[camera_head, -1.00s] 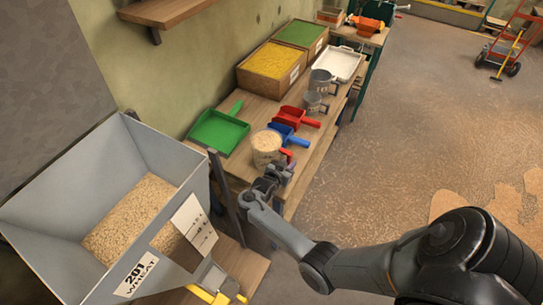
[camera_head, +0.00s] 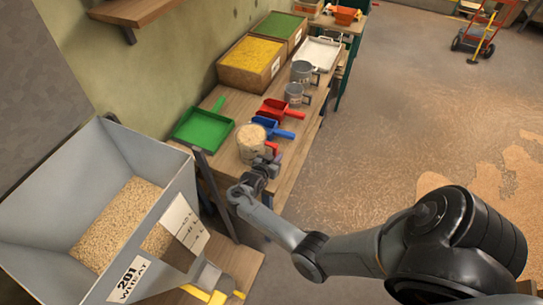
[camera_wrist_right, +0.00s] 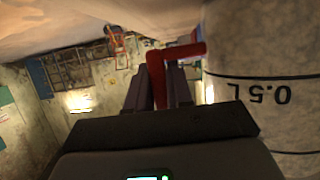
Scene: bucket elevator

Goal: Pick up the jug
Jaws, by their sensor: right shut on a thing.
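The jug (camera_head: 251,143) is a clear measuring vessel filled with pale grain, upright at the near end of the workbench, with a red handle. My right gripper (camera_head: 270,165) is beside it, on the handle side. In the right wrist view the red handle (camera_wrist_right: 156,78) runs between the two dark fingers of my gripper (camera_wrist_right: 164,88), which are shut on it. The jug's wall (camera_wrist_right: 250,65) with a 0.5 L mark fills the right of that view. I cannot tell whether the jug's base touches the bench. My left gripper is not in view.
A blue scoop (camera_head: 269,126) and a red scoop (camera_head: 277,110) lie just behind the jug. A green dustpan (camera_head: 203,131) lies to its left. Metal jugs (camera_head: 295,93) stand farther back. A grey wheat hopper (camera_head: 60,190) stands at near left.

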